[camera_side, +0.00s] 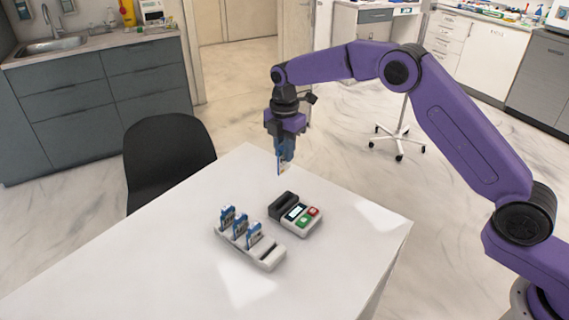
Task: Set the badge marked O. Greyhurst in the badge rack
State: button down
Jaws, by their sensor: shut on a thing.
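My gripper (285,142) is shut on a blue and white badge (285,157), which hangs upright below the jaws, above the far part of the white table. The print on the badge is too small to read, so I cannot tell whether it is marked O. Greyhurst. The white badge rack (268,261) lies on the table, below and to the left of my gripper. Several blue and white badges stand in it: one at its left end (227,216), others toward its middle (253,234). The right end of the rack has no badge standing in it.
A small device (300,219) with a dark top, a screen and red and green buttons sits beside the rack, between it and my gripper. A black chair (168,155) stands at the table's far left edge. The front-left of the white table (130,265) is bare.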

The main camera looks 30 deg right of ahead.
jog(key=s+a, duration=1.2)
jog(key=s, duration=0.1)
notch_tip(320, 180, down, 11)
jog(key=shift+w+d+f, duration=0.15)
jog(key=shift+w+d, duration=0.05)
jog(key=shift+d, duration=0.1)
jog(key=shift+f, duration=1.9)
dwell(2.4)
jog(key=c, duration=0.7)
grip_release()
jog(key=shift+r, duration=0.15)
